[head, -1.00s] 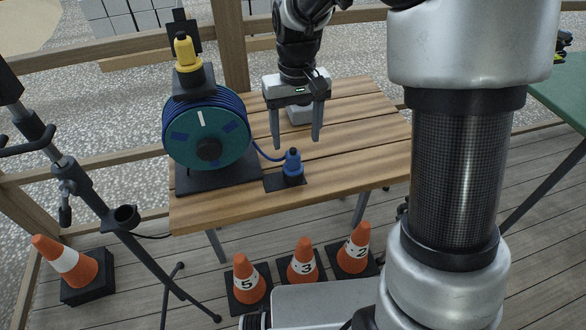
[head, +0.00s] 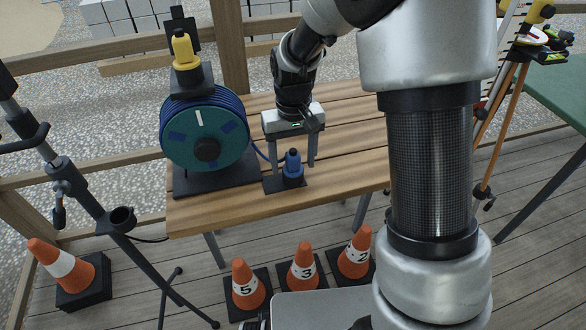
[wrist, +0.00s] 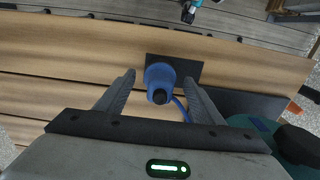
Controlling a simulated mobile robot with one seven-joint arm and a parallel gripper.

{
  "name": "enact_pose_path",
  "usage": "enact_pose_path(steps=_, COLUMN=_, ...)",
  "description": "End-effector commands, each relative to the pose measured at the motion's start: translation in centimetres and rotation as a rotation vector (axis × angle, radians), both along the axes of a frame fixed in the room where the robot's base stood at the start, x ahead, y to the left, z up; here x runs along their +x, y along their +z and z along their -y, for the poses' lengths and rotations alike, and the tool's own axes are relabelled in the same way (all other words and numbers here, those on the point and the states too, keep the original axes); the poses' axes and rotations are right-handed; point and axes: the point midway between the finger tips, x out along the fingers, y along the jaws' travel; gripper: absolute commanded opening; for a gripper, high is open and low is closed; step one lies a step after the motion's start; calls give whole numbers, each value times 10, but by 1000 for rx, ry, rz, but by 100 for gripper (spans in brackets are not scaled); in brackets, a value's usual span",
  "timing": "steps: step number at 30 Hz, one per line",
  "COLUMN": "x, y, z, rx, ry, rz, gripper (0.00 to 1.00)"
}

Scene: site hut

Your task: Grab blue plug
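The blue plug (head: 292,166) stands upright on a small dark plate (head: 270,186) near the front of the wooden table (head: 230,211). Its blue cable runs back to the cable reel on the left. My gripper (head: 293,166) is open, and its fingers reach down behind and to either side of the plug. In the wrist view my gripper (wrist: 164,84) has its two fingers apart, with the blue plug (wrist: 160,76) between them and a gap on each side. Neither finger appears to touch the plug.
The cable reel (head: 190,135) stands close on the left, with a yellow connector (head: 183,50) on top. Numbered orange cones (head: 302,268) stand on the deck in front of the table. A black tripod stand (head: 95,210) is at left. The table's right part is clear.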

Motion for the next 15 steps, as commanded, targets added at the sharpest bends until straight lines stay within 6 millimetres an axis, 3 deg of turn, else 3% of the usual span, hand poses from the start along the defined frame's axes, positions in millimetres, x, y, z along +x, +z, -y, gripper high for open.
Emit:
enact_pose_path(steps=1, x=0, y=0, z=0, rx=0, ry=0, rz=0, gripper=54)
enact_pose_path(steps=8, x=0, y=0, z=0, rx=0, ry=0, rz=0, gripper=15)
enact_pose_path(steps=15, x=0, y=2, z=0, rx=0, ry=0, rz=1, gripper=12)
